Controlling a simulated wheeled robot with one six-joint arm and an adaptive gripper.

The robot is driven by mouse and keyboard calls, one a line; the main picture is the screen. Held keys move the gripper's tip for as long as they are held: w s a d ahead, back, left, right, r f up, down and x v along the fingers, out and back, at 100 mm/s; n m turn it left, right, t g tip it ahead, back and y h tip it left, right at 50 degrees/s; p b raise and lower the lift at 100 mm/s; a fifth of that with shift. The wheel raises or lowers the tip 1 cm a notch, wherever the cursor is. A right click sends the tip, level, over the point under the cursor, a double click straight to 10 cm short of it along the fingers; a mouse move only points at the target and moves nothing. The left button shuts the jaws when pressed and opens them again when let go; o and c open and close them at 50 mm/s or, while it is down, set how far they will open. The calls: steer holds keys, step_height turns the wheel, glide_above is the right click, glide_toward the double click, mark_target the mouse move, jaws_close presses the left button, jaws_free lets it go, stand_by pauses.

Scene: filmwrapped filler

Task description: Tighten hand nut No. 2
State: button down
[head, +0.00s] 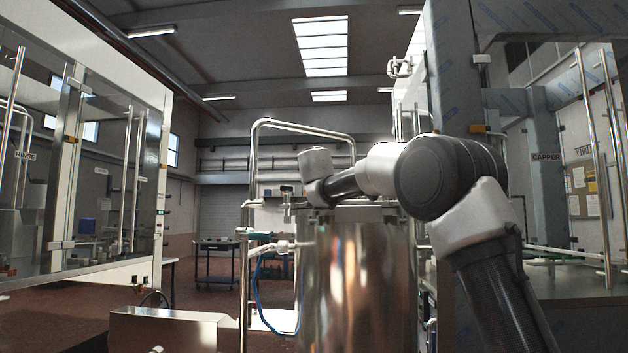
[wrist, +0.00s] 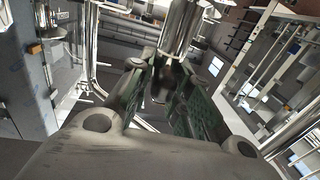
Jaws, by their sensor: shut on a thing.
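In the wrist view my gripper (wrist: 165,72) has its two green-padded fingers closed in around a small dark part (wrist: 160,86), mostly hidden between them. It is probably a hand nut; no number shows on it. A bright steel cylinder (wrist: 183,28) stands just beyond the fingertips; whether it touches them I cannot tell. In the head view my arm reaches over to the top of a steel tank (head: 355,275), and my gripper and the nut are hidden behind the arm and the tank.
Steel pipe rails (head: 300,126) rise behind the tank, with a blue hose (head: 262,290) at its left. A glazed machine cabinet (head: 80,170) stands at the left and the capper machine (head: 550,185) at the right. A dark cart (head: 218,262) stands on open floor further back.

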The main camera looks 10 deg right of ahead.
steer(key=shift+a+m+h, duration=0.1)
steer(key=shift+m+h, duration=0.2)
steer(key=shift+r+m+h, duration=0.1)
steer(key=shift+m+h, duration=0.3)
steer(key=shift+h, duration=0.4)
steer(key=m+g+h, duration=0.2)
steer(key=h, duration=0.1)
steer(key=shift+w+r+m+g+h, duration=0.1)
steer(key=shift+m+g+h, duration=0.75)
steer(key=shift+h, duration=0.25)
steer(key=shift+w+r+m+g+h, duration=0.1)
steer(key=shift+m+g+h, duration=0.55)
steer(key=shift+m+h, duration=0.4)
steer(key=shift+f+g+h, duration=0.1)
steer(key=shift+g+h, duration=0.15)
steer(key=shift+g, duration=0.05)
steer(key=shift+s+f+m+g+h, duration=0.15)
steer(key=shift+f+m+g+h, duration=0.15)
steer(key=shift+f, duration=0.05)
steer(key=c, duration=1.4)
jaws_free()
steer(key=shift+r, duration=0.1)
steer(key=shift+s, duration=0.1)
